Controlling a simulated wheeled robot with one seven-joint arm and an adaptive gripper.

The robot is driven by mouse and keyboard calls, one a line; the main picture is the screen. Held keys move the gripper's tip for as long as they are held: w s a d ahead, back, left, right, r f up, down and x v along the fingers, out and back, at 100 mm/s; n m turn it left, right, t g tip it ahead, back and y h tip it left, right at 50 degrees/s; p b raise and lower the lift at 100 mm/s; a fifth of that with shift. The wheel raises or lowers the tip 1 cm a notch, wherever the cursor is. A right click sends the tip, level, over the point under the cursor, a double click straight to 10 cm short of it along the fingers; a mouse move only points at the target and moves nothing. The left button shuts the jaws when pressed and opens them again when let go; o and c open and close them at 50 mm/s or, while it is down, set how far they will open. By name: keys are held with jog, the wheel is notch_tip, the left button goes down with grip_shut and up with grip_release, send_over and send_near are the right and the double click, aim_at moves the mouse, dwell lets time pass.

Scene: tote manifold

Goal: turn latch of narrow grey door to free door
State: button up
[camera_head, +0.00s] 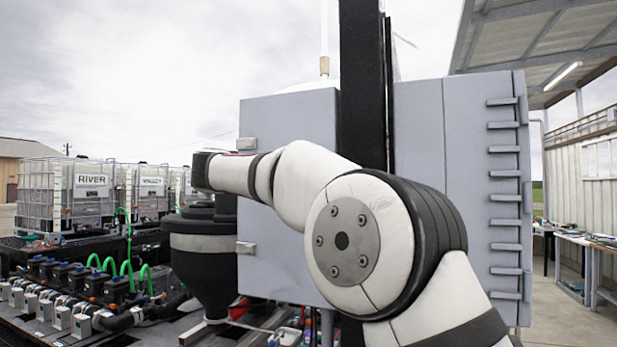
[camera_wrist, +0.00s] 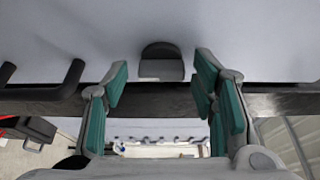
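In the wrist view my gripper (camera_wrist: 162,84) is open, with teal pads on both fingers and nothing between them. A small dark grey, round-topped latch-like part (camera_wrist: 161,62) sits on a pale grey panel (camera_wrist: 235,35), ahead of the gap between the fingertips. I see no contact with it. In the head view a grey cabinet door panel (camera_head: 290,115) stands left of a black post, with small metal fittings (camera_head: 246,144) on its left edge. My arm covers part of it. My gripper is not visible there, and I cannot tell which panel the wrist view shows.
A wider grey panel (camera_head: 420,125) with several ledge-like bars (camera_head: 503,150) stands right of the black post (camera_head: 362,90). A dark hopper (camera_head: 203,262) and green hoses (camera_head: 128,268) are at left. Dark hook-shaped bars (camera_wrist: 72,78) show left of my fingers.

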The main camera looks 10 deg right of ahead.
jog(key=v, duration=1.2)
dwell(0.5)
notch_tip(320, 180, up, 11)
jog(key=s+a+n+t+y, duration=0.2)
jog(key=a+n+t+y, duration=0.1)
jog(key=n+t+y, duration=1.2)
jog(key=s+d+f+n+g+y, duration=0.2)
jog(key=s+f+n+g, duration=0.45)
jog(key=f, duration=0.55)
jog(key=s+d+f+n+g+y, duration=0.2)
jog(key=s+f+n+g, duration=0.3)
jog(key=s+f+n, duration=0.5)
jog(key=s+d+f+m+g+h, duration=0.1)
jog(key=s+d+f+g, duration=0.3)
jog(key=s+f, duration=0.5)
jog(key=s+d+f+g+h, duration=0.2)
jog(key=s+d+f, duration=0.4)
jog(key=s+f, duration=0.3)
notch_tip(320, 180, down, 4)
jog(key=shift+s+r+m+g+h, duration=0.1)
jog(key=shift+s+m+g+h, duration=0.2)
jog(key=shift+g, duration=0.55)
